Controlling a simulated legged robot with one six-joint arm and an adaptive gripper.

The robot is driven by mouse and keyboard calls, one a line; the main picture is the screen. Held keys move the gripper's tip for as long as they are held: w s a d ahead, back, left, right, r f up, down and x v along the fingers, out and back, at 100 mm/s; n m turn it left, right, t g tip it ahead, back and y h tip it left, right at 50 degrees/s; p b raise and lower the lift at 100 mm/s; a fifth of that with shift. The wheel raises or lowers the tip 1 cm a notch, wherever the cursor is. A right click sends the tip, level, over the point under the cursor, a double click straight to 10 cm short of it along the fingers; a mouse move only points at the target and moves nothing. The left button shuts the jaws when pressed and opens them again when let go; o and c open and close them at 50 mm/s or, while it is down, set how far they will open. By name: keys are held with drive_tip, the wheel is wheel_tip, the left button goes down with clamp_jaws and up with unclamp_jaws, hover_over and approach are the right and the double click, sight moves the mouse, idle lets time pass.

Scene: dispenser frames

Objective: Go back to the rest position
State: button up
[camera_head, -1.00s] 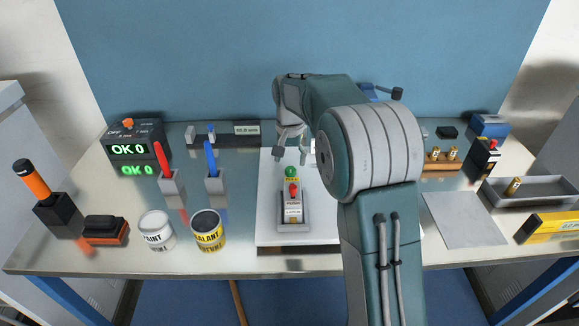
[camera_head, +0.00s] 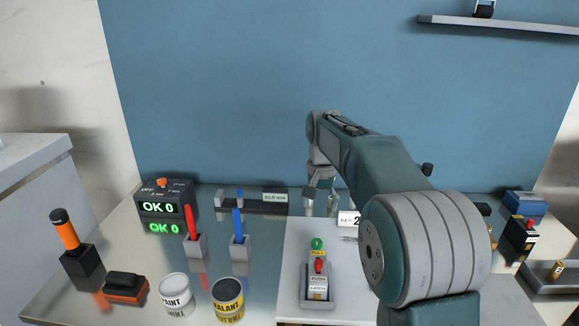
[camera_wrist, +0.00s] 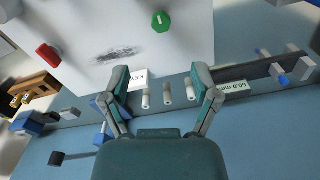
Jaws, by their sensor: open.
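My gripper (camera_head: 321,200) is open and empty, raised over the back of the table near the blue wall. In the wrist view its two fingers (camera_wrist: 165,93) are spread, with nothing between them but small pale cylinders (camera_wrist: 167,92) lying beyond. In the head view my arm reaches up from the lower right and hides part of the white board (camera_head: 292,262).
A timer box reading OK 0 (camera_head: 165,203), red (camera_head: 193,225) and blue (camera_head: 238,226) upright handles, and paint (camera_head: 174,294) and sealant (camera_head: 228,297) cans stand at left. A grey tray (camera_head: 545,277) and a blue box (camera_head: 524,203) are at right. A wall shelf (camera_head: 510,25) hangs upper right.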

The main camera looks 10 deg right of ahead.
drive_tip(key=s+r+n+t, duration=0.1)
drive_tip(key=s+r, duration=0.2)
drive_tip(key=s, duration=0.6)
drive_tip(key=s+r+n+t, duration=0.2)
drive_tip(key=s+r, duration=0.1)
drive_tip(key=s, duration=0.5)
drive_tip(key=s+f+n+t, duration=0.1)
drive_tip(key=s+f, duration=0.2)
drive_tip(key=s, duration=0.4)
drive_tip(key=s+f+n+t, duration=0.1)
drive_tip(key=s+f, duration=0.2)
drive_tip(key=s, duration=0.5)
drive_tip(key=shift+f, duration=0.2)
